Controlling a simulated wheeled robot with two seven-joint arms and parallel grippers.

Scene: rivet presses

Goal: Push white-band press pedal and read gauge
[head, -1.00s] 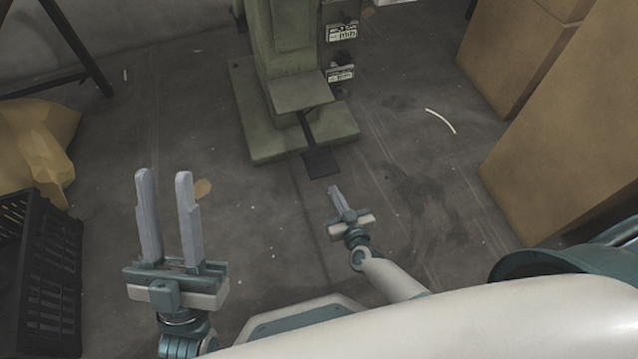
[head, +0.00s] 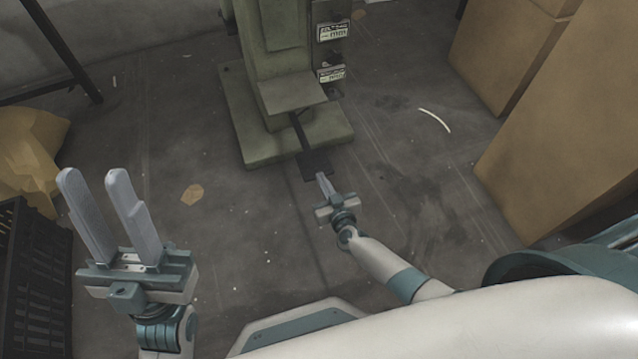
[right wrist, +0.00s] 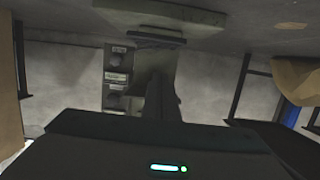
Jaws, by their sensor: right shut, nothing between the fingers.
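The green press (head: 284,97) stands on its base plate on the floor, with only its lower part in the head view. Its dark pedal plate (head: 314,163) sticks out in front of the base on a thin arm. No white band or gauge shows in view. My right gripper (head: 322,176) is shut and empty, its tips at the near edge of the pedal in the picture; I cannot tell whether they touch. My left gripper (head: 93,176) is open and empty above the floor at the left. The press also shows upside down in the right wrist view (right wrist: 150,75).
Large cardboard boxes (head: 570,120) stand at the right. A black crate (head: 38,280) and a yellowish sack (head: 30,155) lie at the left. A pale curved strip (head: 434,120) lies on the floor.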

